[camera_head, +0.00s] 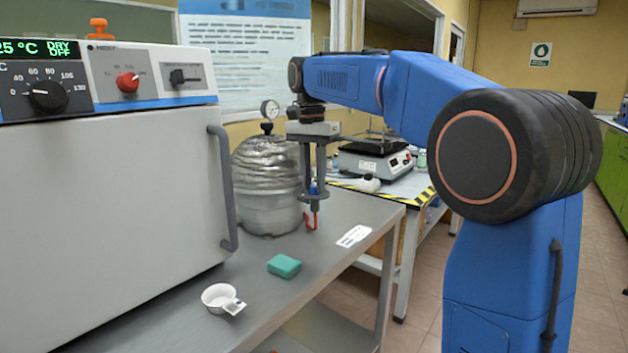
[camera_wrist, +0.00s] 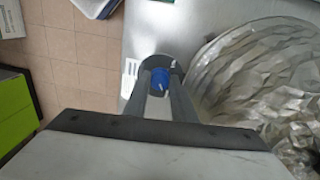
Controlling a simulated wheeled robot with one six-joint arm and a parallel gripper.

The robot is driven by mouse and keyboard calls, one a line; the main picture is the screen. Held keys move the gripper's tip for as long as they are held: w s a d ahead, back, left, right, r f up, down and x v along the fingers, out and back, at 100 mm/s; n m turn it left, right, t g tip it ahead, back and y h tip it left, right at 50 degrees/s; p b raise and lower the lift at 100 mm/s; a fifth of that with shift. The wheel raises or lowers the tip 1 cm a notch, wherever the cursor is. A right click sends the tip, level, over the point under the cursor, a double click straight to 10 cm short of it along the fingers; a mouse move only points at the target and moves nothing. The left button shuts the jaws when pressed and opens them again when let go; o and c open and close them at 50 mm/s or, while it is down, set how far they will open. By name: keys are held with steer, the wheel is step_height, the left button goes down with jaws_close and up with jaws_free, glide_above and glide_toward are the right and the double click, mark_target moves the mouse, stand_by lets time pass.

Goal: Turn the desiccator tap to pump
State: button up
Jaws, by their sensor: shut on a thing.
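The desiccator (camera_head: 267,185) is a rounded vessel with a crinkled silvery cover over a pale lower body, standing on the grey bench beside the oven. A red part (camera_head: 311,222) shows below the fingers. The crinkled cover (camera_wrist: 265,75) fills the right of the wrist view. Any tap markings are too small to read.
A large oven (camera_head: 110,200) with a vertical handle (camera_head: 224,190) stands at left. A hotplate-like device (camera_head: 374,161) stands behind.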

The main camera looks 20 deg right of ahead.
steer(key=o, duration=1.1)
steer(key=shift+c, duration=0.2)
steer(key=shift+r, duration=0.1)
step_height(320, 180, up, 12)
steer(key=shift+w+a, duration=0.15)
steer(key=shift+w, duration=0.05)
steer(key=s+d+f+n+t, duration=0.1)
steer(key=s+d+f+n, duration=0.2)
steer(key=s+f, duration=0.5)
steer(key=s+d+f+n+t, duration=0.25)
steer(key=s+f, duration=0.25)
steer(key=s, duration=0.5)
steer(key=s+d+f+n+t, duration=0.1)
steer(key=s+f+n, duration=0.1)
steer(key=s+f, duration=0.6)
steer(key=s+d+f+n, duration=0.1)
steer(key=s+f+n, duration=0.1)
steer(key=s+f, duration=0.7)
step_height(320, 180, down, 5)
steer(key=shift+d+f+n+t, duration=0.2)
steer(key=shift+n+t, duration=0.15)
